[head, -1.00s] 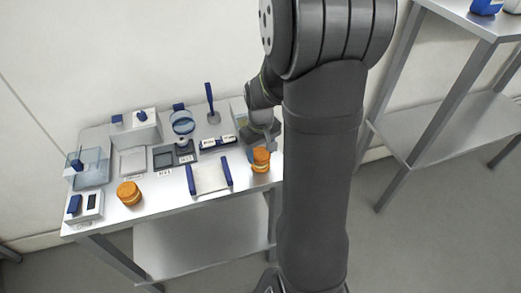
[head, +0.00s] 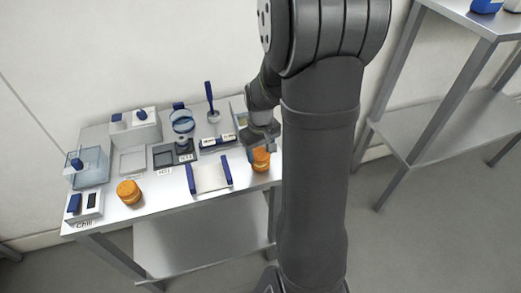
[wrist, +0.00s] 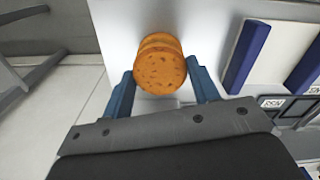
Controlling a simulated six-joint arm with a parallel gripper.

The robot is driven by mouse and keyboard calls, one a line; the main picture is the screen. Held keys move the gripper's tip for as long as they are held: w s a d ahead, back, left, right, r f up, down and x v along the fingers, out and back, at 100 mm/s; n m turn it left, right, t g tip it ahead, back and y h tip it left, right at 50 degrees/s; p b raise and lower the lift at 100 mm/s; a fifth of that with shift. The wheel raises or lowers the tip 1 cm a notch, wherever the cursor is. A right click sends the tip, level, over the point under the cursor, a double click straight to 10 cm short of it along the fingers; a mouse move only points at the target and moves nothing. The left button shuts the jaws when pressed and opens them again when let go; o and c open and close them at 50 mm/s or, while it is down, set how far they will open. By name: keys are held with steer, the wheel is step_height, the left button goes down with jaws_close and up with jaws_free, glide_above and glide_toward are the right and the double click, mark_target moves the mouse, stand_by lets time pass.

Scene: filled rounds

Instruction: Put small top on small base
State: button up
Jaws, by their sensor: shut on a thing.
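An orange-brown round top (wrist: 160,72) with darker specks sits between the two blue fingers of my gripper (wrist: 160,66) in the wrist view. My gripper is shut on it at its sides. A second orange layer, the small base (wrist: 158,39), shows just past its edge, under or behind it; whether the two touch I cannot tell. In the head view this orange stack (head: 261,162) stands near the right end of the table, with my gripper (head: 264,147) over its upper part. Another orange round stack (head: 128,192) stands at the left front.
A white board with two blue bars (head: 209,178) lies just left of the gripper. Dark square pads (head: 164,158), a blue-handled brush (head: 210,97), a clear box (head: 89,165) and a white scale (head: 84,206) fill the table (head: 160,203). Its front strip is mostly clear.

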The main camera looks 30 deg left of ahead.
steer(key=shift+f, duration=0.35)
steer(key=o, duration=1.2)
steer(key=shift+r, duration=3.5)
steer(key=shift+f, duration=3.55)
